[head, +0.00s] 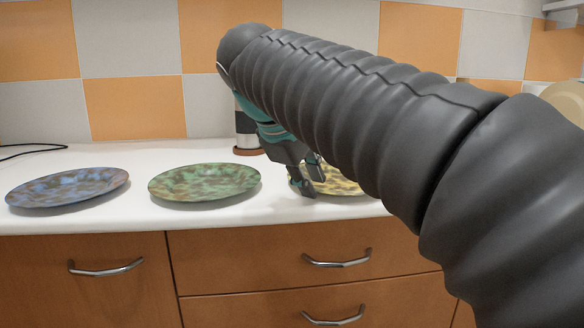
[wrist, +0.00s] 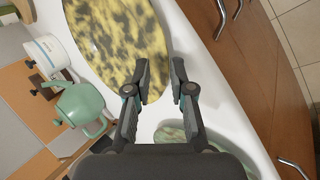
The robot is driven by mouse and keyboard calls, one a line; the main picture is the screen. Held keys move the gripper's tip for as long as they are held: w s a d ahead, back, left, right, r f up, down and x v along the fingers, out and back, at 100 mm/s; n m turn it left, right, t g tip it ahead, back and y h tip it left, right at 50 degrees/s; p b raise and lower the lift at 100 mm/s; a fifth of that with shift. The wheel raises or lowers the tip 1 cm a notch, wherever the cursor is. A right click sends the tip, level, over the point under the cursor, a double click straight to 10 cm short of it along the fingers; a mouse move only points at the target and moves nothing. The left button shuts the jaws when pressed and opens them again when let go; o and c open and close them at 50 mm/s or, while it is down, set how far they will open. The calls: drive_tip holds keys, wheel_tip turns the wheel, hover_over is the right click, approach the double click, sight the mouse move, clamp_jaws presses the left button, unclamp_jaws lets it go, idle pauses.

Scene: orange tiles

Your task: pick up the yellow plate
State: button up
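The yellow plate with dark mottling (head: 345,188) lies on the white counter. In the head view my arm hides most of it. In the wrist view the yellow plate (wrist: 117,40) fills the upper left, cut off by the top edge. My gripper (head: 312,182) is at the plate's left side in the head view. The left finger overlaps the plate's rim in the picture and the right finger is over bare counter. I cannot tell whether either touches.
A green mottled plate (head: 205,182) and a blue mottled plate (head: 68,187) lie to the left on the counter (head: 140,213). A green kettle (wrist: 82,106) and a white container (wrist: 48,54) stand beyond the yellow plate. Drawers with handles (head: 337,260) are below.

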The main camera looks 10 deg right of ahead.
drive_tip(key=shift+w+d+f, duration=0.2)
drive_tip(key=shift+f, duration=0.25)
clamp_jaws()
